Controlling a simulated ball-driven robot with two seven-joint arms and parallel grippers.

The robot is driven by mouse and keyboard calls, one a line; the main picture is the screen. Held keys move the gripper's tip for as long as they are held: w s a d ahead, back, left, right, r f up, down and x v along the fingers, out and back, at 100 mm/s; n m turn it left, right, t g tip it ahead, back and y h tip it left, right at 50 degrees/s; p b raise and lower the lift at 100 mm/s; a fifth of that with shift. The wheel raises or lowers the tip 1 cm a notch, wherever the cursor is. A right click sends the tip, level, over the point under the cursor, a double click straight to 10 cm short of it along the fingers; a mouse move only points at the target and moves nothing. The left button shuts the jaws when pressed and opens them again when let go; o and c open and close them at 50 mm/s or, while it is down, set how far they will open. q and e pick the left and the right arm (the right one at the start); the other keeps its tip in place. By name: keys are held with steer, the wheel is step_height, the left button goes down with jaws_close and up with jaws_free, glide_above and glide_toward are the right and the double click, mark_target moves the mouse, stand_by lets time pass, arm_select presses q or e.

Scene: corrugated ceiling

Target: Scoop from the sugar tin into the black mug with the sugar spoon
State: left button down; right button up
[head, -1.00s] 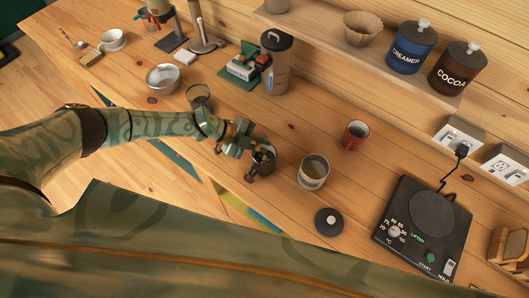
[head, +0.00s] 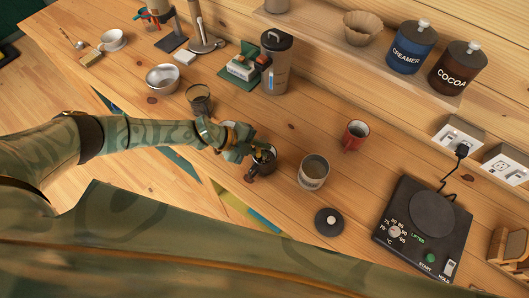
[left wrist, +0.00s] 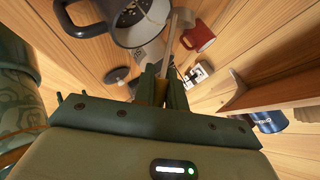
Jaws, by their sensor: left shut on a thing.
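The black mug (head: 264,164) stands upright near the table's front edge; its rim and handle loom at the top of the left wrist view (left wrist: 85,22). My left gripper (head: 254,151) is beside and above the mug's opening. In the left wrist view its fingers (left wrist: 163,92) are shut on the pale handle of the sugar spoon (left wrist: 173,40), which runs up toward the mug. The spoon's bowl is not clearly visible. An open light tin (head: 313,181), likely the sugar tin, stands right of the mug. My right gripper is not in view.
A dark lid (head: 328,221) lies in front of the tin. A red mug (head: 355,136) stands behind, and a hot plate (head: 419,235) is at right. A glass (head: 199,98) and a metal bowl (head: 162,80) stand left. A tall tumbler (head: 277,65) is behind.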

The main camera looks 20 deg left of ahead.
arm_select(q)
steer(key=shift+s+d+f+m+t+y+b, duration=0.2)
steer(key=shift+s+f+m+t+y+b, duration=0.15)
steer(key=shift+f+m+t, duration=0.2)
stand_by(1.0)
steer(key=shift+s+d+f+m+t+y+b, duration=0.15)
steer(key=shift+s+f+m+t+y+b, duration=0.25)
steer(key=shift+t+b, duration=0.45)
stand_by(1.1)
steer(key=shift+s+d+r+m+t+p, duration=0.15)
steer(key=shift+s+d+m+t+p, duration=0.1)
steer(key=shift+s+m+t, duration=0.1)
steer(key=shift+s+d+r+m+t+p, duration=0.1)
steer(key=shift+s+r+m+t+p, duration=0.05)
steer(key=shift+s+m+t+p, duration=0.15)
stand_by(0.8)
steer(key=shift+s+f+m+t+b, duration=0.1)
steer(key=shift+f+m+t+b, duration=0.4)
steer(key=shift+b, duration=0.55)
steer(key=shift+s+r+m+t+b, duration=0.1)
steer(key=shift+r+m+t+b, duration=0.15)
steer(key=shift+m+t+b, duration=0.25)
stand_by(1.2)
steer(key=shift+f+t+y+b, duration=0.15)
steer(key=shift+t+y+b, duration=0.1)
steer(key=shift+t+b, duration=0.15)
